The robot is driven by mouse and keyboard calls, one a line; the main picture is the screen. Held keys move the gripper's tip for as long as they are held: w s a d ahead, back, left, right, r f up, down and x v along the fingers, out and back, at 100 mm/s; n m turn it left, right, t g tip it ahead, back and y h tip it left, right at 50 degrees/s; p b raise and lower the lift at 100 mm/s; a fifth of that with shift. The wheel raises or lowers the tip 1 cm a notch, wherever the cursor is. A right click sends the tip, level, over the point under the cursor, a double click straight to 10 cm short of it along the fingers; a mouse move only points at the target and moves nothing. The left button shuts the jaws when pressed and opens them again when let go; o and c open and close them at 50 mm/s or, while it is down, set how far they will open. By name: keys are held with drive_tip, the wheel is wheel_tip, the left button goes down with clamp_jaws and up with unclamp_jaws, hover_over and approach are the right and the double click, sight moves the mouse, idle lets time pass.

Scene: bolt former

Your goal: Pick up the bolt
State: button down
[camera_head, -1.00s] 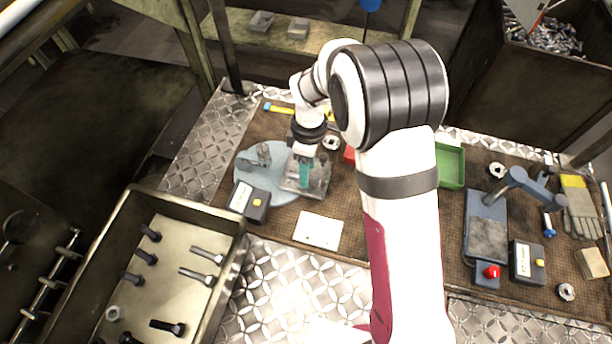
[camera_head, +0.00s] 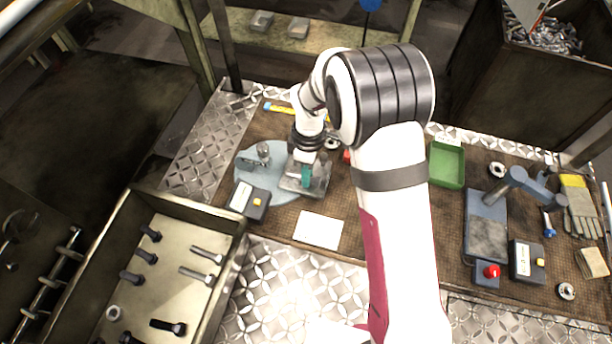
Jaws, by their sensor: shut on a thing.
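My gripper (camera_head: 306,177) points down over a small grey metal fixture (camera_head: 318,186) on the round pale-blue plate (camera_head: 276,196). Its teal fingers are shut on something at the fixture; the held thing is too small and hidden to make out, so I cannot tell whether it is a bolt. Several bolts lie in the metal tray at the lower left: dark-headed ones such as this bolt (camera_head: 146,256), silver ones such as this bolt (camera_head: 197,276), and a black bolt (camera_head: 168,327) near the front. My gripper is well away from these.
The open metal tray (camera_head: 238,246) has raised walls. A white card (camera_head: 318,230), a green bin (camera_head: 446,163) and a blue-grey press (camera_head: 486,226) are on the mat. My arm crosses the middle.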

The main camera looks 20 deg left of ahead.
drive_tip(key=shift+r, duration=0.1)
drive_tip(key=shift+r, duration=0.35)
wheel_tip(320, 180, up, 3)
drive_tip(key=shift+f, duration=0.15)
drive_tip(key=d+r, duration=1)
drive_tip(key=d, duration=0.1)
drive_tip(key=shift+d+r, duration=0.2)
drive_tip(key=shift+d, duration=0.15)
